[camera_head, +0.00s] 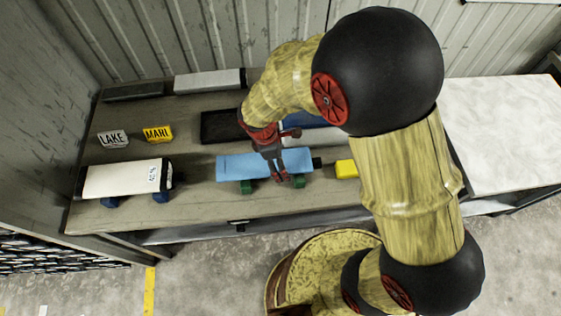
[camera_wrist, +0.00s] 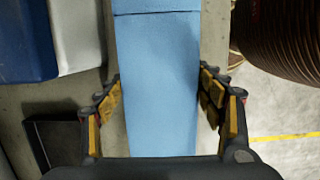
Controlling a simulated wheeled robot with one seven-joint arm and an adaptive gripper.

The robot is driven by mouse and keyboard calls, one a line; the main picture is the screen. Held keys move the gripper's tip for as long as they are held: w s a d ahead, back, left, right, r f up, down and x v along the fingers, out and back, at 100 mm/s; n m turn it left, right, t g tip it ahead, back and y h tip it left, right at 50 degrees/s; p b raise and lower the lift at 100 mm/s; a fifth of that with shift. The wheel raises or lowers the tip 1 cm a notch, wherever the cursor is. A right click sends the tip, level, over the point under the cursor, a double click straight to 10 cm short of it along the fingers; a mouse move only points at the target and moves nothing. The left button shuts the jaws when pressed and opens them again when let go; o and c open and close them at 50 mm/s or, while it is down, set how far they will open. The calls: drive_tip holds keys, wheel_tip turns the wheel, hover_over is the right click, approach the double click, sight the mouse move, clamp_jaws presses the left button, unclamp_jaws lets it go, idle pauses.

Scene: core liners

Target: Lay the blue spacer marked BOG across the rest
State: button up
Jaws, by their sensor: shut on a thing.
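A long light blue spacer (camera_head: 236,166) lies level over a pair of green rest blocks (camera_head: 246,187) near the bench's front edge. I cannot tell whether it touches them. No BOG marking is readable on it. My gripper (camera_head: 277,177) points down at its middle and is shut on it. In the wrist view the spacer (camera_wrist: 158,60) runs between the two fingers of my gripper (camera_wrist: 161,88), with a seam across its far part. The spacer hides part of the rest.
Left on the bench (camera_head: 205,205) are a white piece (camera_head: 120,180) on dark blue blocks and LAKE (camera_head: 113,139) and MARL (camera_head: 158,134) signs. Behind are a black tray (camera_head: 219,126) and a grey-white piece (camera_head: 205,82). A yellow block (camera_head: 346,169) sits right; my arm hides some bench.

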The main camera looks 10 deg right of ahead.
drive_tip(key=shift+f, duration=0.2)
drive_tip(key=o, duration=1.4)
drive_tip(key=shift+c, duration=0.2)
drive_tip(key=shift+o, duration=0.3)
drive_tip(key=p+v, duration=0.2)
drive_tip(key=v, duration=1)
drive_tip(key=s+d+r+m+t+y, duration=0.1)
drive_tip(key=s+d+r+m+t, duration=0.1)
drive_tip(key=s+d+r+m, duration=0.2)
drive_tip(key=s+d+r+m+t, duration=0.1)
drive_tip(key=s+d+r+m, duration=0.3)
drive_tip(key=r+m, duration=0.3)
drive_tip(key=s+d+r+m+t+y, duration=0.1)
drive_tip(key=s+d+r+m, duration=0.3)
drive_tip(key=r, duration=0.5)
drive_tip(key=d+m+t, duration=0.1)
drive_tip(key=d+m, duration=0.1)
drive_tip(key=shift+s+d+r+m+t+y, duration=0.15)
drive_tip(key=shift+d+r+m+t+y, duration=0.15)
drive_tip(key=shift+d, duration=0.05)
